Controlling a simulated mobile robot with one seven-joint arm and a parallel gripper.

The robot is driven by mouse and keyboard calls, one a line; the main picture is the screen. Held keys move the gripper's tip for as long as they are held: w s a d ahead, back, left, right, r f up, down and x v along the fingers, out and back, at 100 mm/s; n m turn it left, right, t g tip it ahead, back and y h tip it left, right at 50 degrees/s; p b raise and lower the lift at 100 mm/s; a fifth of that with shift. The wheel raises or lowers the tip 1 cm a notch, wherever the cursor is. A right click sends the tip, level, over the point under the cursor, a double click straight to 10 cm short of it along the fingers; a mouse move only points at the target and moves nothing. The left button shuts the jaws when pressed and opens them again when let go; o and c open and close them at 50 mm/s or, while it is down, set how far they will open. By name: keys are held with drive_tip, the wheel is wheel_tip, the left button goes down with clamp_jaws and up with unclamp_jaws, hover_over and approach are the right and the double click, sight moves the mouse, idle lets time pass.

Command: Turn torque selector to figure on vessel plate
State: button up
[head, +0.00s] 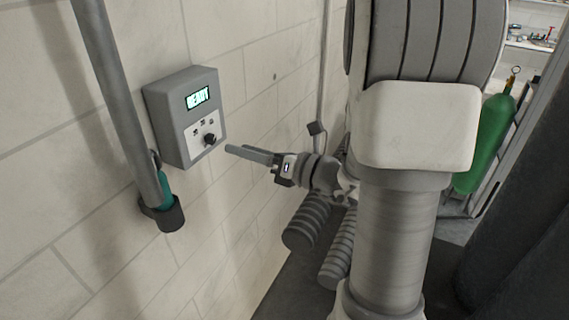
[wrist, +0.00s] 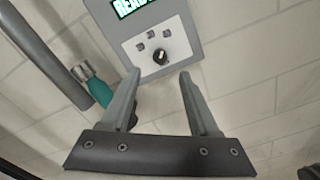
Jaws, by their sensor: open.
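The torque selector is a small black knob (head: 209,139) on the white panel of a grey wall box (head: 165,124). Several small printed marks sit above it, too small to read. In the wrist view the knob (wrist: 160,57) has a pale pointer mark and lies ahead of the space between my fingertips. The box's display (head: 198,97) reads "READY". My gripper (head: 232,150) is open and empty, just right of the knob and apart from it. It also shows in the wrist view (wrist: 160,75). No vessel plate can be made out.
A grey pipe (head: 112,90) runs down the wall left of the box. A teal bottle (head: 165,188) sits in a dark holder (head: 163,215) below. A green gas cylinder (head: 492,135) stands at the right. The wall around the box's right side is clear.

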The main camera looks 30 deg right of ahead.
drive_tip(key=v, duration=1)
drive_tip(key=shift+b, duration=0.35)
drive_tip(key=s+a+f+n+g+h, duration=0.1)
drive_tip(key=s+a+n+g, duration=0.25)
drive_tip(key=a+n, duration=0.3)
drive_tip(key=s+a+f+n+g, duration=0.2)
drive_tip(key=a+n+g, duration=0.25)
drive_tip(key=n, duration=0.35)
drive_tip(key=s+a+f+n+g+h, duration=0.1)
drive_tip(key=s+a+n+g, duration=0.25)
drive_tip(key=a+n, duration=0.3)
drive_tip(key=s+d+r+n+t+h, duration=0.2)
drive_tip(key=d+n+h, duration=0.5)
drive_tip(key=n, duration=0.7)
wheel_tip(320, 180, up, 2)
drive_tip(key=shift+s+d+r+h, duration=0.1)
drive_tip(key=shift+s+d+h, duration=0.05)
drive_tip(key=shift+s+h, duration=0.7)
drive_tip(key=shift+t, duration=0.25)
